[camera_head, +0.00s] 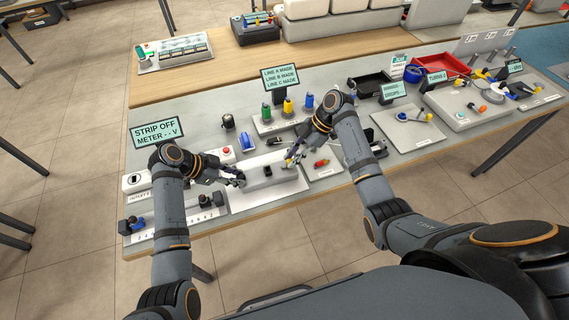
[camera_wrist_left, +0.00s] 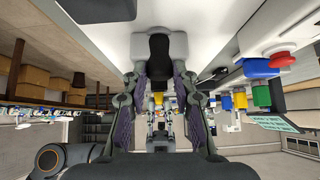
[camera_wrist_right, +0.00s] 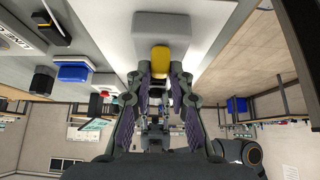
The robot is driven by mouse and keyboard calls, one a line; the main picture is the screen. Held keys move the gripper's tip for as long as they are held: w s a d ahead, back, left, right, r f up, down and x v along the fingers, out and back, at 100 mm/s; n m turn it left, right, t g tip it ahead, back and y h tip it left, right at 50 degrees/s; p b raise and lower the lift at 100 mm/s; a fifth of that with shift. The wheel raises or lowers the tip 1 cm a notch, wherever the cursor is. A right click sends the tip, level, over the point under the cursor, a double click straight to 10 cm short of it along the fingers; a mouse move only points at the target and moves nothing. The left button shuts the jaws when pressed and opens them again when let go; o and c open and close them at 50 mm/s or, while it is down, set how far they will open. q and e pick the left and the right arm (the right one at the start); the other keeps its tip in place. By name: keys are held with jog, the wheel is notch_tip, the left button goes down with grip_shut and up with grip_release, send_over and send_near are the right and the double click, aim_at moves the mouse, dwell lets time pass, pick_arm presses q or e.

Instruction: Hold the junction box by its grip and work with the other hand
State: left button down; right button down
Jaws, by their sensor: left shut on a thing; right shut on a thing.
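The junction box, as I take it, is a long light grey box (camera_head: 257,184) on a white plate at the bench's front. My left gripper (camera_head: 238,181) is at its left end, shut on a black grip (camera_wrist_left: 158,48) that shows between the fingers in the left wrist view. My right gripper (camera_head: 291,162) is at the right end of the box, shut on a yellow piece (camera_wrist_right: 162,58) seen in front of a grey block in the right wrist view. The fingers partly hide both held parts. Whether the yellow piece is seated in the grey block I cannot tell.
A sign (camera_head: 158,131) reads "STRIP OFF METER - - V". Green (camera_head: 266,112), yellow (camera_head: 288,106) and blue (camera_head: 309,101) pieces stand on a plate behind. A red piece (camera_head: 321,163) lies right of the box. A numbered strip (camera_head: 178,224) is at front left.

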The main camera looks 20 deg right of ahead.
jog(key=shift+d+f, duration=0.15)
jog(key=shift+d, duration=0.45)
jog(key=c, duration=1.1)
grip_release()
jog(key=v, duration=1.2)
jog(key=shift+s+r, duration=0.3)
jog(key=shift+s, duration=0.05)
